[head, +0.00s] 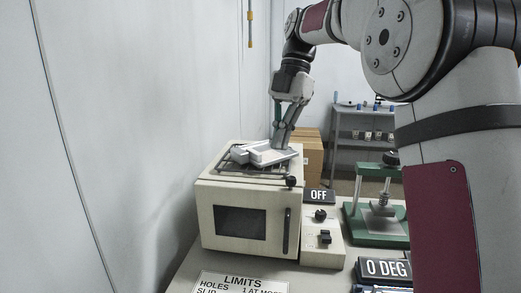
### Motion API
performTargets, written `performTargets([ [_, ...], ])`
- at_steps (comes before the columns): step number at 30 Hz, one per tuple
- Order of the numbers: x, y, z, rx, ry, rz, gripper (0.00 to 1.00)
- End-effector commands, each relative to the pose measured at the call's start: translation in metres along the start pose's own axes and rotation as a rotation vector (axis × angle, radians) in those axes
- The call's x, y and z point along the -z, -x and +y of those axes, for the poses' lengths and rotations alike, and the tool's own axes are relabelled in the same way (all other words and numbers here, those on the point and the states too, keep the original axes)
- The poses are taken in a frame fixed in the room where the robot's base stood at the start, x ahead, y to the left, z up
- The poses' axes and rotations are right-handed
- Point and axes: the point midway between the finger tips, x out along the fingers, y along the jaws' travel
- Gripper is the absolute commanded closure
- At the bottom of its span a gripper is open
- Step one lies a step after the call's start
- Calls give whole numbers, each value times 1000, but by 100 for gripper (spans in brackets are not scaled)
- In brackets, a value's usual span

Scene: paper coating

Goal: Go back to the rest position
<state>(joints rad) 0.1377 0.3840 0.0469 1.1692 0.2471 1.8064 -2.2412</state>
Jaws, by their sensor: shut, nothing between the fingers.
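My gripper (283,135) is at the end of my arm, pointing down over the top of a cream oven-like box (209,222). It is shut and looks empty. Its fingertips are just above or beside a pale flat block (270,156) on the rack; I cannot tell whether they touch it. My arm reaches in from the upper right.
A control box (322,243) with an OFF sign (319,196) adjoins the oven. A green press (378,236) stands right of it. A LIMITS sign (243,283) and a 0 DEG display (386,268) are in front. A wall (110,130) is close on the left.

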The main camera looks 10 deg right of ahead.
Motion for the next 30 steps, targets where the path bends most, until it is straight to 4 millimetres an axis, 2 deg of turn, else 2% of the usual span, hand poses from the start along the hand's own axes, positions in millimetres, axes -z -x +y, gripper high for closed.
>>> performTargets([
  [4,5,2,-4,-4,-40,-11,100],
  [7,18,4,-17,-22,-157,-43,100],
  [11,43,4,-46,-72,-417,-104,100],
  [16,74,-8,-92,-179,-799,-171,100],
  [23,105,-41,-158,-373,-1291,-194,100],
  [30,124,-93,-222,-605,-1748,-116,100],
])
